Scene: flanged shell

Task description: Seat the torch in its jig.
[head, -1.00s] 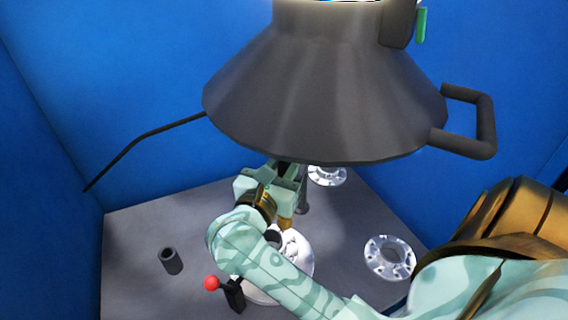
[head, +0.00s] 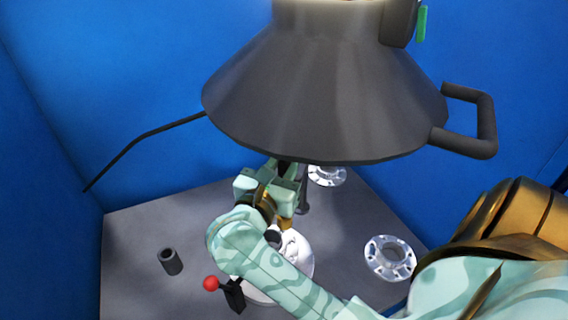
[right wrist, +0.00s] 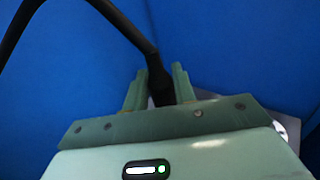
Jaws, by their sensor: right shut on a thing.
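My right gripper (head: 280,178) is under the front edge of a large dark hood in the head view, above the far part of the table. In the right wrist view its two green fingers (right wrist: 160,90) are shut on the black torch (right wrist: 159,78), whose thin bent black neck or lead runs up and to the left. In the head view the hood hides most of the torch. A short hollow dark tube (head: 170,262), which may be the jig, stands upright on the left of the table, apart from the gripper. My left gripper is not in view.
The hood (head: 325,95) with a side handle (head: 485,120) hangs over the table (head: 130,285). A pale round part (head: 300,262) lies under my arm, beside a red-knobbed lever (head: 212,283). Metal flanges lie behind (head: 327,177) and at right (head: 377,265). Blue walls close the sides.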

